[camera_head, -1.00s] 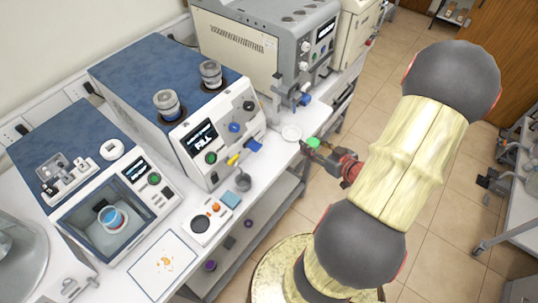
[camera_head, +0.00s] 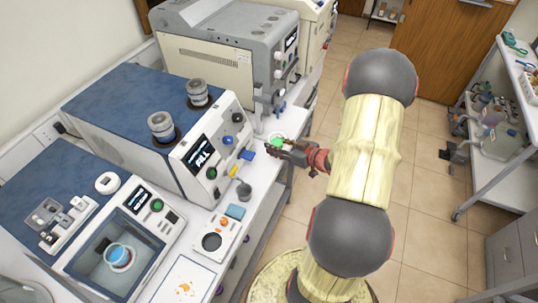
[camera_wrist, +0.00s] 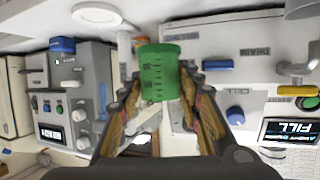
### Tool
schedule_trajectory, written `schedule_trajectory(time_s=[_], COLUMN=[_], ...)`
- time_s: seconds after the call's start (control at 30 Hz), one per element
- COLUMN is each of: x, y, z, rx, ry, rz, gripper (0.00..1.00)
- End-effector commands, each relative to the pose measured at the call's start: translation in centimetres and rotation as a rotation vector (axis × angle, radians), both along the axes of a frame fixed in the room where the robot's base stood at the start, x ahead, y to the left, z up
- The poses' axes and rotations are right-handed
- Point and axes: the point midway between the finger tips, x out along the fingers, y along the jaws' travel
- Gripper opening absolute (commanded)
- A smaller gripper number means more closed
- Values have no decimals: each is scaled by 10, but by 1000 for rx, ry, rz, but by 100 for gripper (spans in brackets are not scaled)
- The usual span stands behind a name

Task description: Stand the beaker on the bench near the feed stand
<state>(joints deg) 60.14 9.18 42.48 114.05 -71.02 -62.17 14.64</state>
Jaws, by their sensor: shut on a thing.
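The beaker is a green, graduated cup (camera_wrist: 159,73), held between the fingertips of my gripper (camera_wrist: 160,95) in the wrist view. In the head view the green beaker (camera_head: 277,142) shows at the tip of my gripper (camera_head: 284,149), over the front edge of the bench (camera_head: 262,178). It overlaps a small white round disc there. Whether its base touches anything is hidden. I cannot tell for sure which part is the feed stand.
The blue-topped machine with the FILL screen (camera_head: 197,152) stands left of the beaker, its knobs facing the gripper. A large grey instrument (camera_head: 240,45) stands behind.

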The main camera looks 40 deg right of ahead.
Motion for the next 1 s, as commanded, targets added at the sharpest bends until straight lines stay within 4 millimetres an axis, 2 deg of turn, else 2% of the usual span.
schedule_trajectory(time_s=[0.03,0.23,0.47,0.7,1.0], x=[7,29,38,43,43], y=[1,-1,-3,-3,-3], z=[-15,-40,-50,-82,-85], rx=[5,3,2,4,1], ry=[3,1,1,3,1], rz=[2,1,-1,-2,-2], gripper=[6,6,6,6,6])
